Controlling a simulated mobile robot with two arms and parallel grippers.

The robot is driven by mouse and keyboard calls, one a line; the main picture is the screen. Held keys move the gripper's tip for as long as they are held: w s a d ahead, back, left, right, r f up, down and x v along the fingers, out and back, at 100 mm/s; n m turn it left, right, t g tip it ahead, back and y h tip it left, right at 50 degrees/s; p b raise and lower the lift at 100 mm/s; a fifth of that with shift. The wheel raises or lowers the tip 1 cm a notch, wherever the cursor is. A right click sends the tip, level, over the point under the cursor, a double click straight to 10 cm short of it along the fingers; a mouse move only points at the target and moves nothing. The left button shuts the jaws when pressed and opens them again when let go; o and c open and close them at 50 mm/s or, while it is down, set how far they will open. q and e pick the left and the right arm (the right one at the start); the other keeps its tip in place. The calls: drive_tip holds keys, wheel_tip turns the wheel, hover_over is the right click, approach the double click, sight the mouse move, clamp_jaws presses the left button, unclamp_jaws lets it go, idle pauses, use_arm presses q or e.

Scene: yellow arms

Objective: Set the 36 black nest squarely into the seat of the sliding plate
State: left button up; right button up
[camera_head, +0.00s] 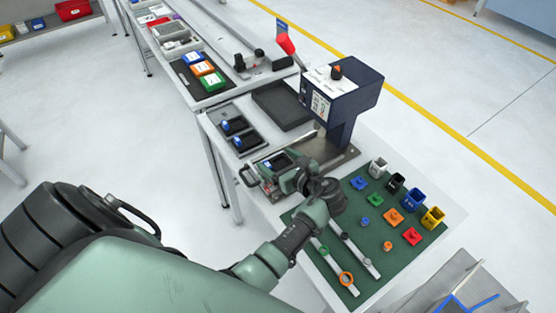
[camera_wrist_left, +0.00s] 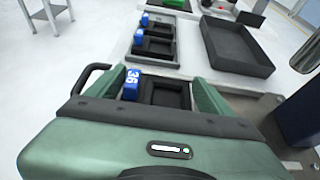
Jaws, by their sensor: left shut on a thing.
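The black nest with the blue 36 tag (camera_wrist_left: 132,84) is between the two green fingers of my left gripper (camera_wrist_left: 160,95) in the left wrist view. The gripper is shut on it. In the head view the nest (camera_head: 275,163) shows beside my left gripper (camera_head: 286,176), over the sliding plate in front of the press. The sliding plate's black handle (camera_head: 246,177) sticks out to the left; the handle (camera_wrist_left: 92,75) also shows in the wrist view. My gripper hides the seat and the nest's lower edges, so I cannot tell whether the nest is seated. My right gripper is not in view.
The press (camera_head: 340,95) with a red-knobbed lever stands just behind. Two other black nests (camera_head: 234,126) (camera_head: 246,141) lie in grey trays to the left. An empty dark tray (camera_head: 282,106) is behind. A green mat (camera_head: 375,245) with coloured blocks and boxes lies to the right.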

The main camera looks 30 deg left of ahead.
use_arm(q)
drive_tip(key=shift+s+f, duration=0.1)
drive_tip(key=shift+f, duration=0.2)
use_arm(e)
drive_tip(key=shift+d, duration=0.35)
